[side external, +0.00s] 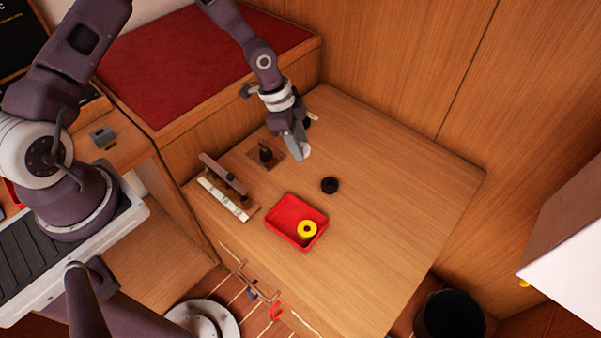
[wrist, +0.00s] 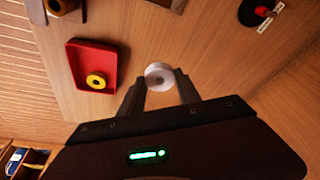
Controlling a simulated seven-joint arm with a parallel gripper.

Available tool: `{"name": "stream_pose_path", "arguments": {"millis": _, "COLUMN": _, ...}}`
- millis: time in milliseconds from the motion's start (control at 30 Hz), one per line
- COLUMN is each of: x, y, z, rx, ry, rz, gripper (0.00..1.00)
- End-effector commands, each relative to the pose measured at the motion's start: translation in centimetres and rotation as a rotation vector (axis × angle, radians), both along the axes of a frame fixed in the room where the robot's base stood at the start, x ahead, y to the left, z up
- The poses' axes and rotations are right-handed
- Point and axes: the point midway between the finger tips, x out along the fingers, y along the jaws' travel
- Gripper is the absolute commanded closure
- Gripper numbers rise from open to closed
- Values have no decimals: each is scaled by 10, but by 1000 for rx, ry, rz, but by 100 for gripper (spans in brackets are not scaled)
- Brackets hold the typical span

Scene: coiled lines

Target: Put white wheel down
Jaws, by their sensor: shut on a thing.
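The white wheel (wrist: 159,76) is held between the two fingertips of my gripper (wrist: 160,88) in the wrist view. In the side view my gripper (side external: 299,148) points down over the far part of the wooden table (side external: 400,190), with the white wheel (side external: 304,152) at its tips. The wheel seems to be above the table top, but the exact height is hard to tell. Part of the wheel is hidden by the fingers.
A red tray (side external: 283,217) holds a yellow wheel (side external: 307,229). A black wheel (side external: 330,185) lies on the table right of the gripper. A dark peg on a base (side external: 265,153) and a white rail (side external: 222,198) stand at left. The table's right side is clear.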

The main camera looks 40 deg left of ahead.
Motion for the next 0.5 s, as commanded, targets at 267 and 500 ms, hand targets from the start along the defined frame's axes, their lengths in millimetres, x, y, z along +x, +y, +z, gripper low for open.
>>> {"name": "stream_pose_path", "arguments": {"millis": 267, "x": -2, "y": -2, "z": -56, "rx": 0, "ry": 3, "rz": -13, "gripper": 100}}
{"name": "stream_pose_path", "arguments": {"millis": 500, "x": -2, "y": -2, "z": -93, "rx": 0, "ry": 3, "rz": -11, "gripper": 100}}
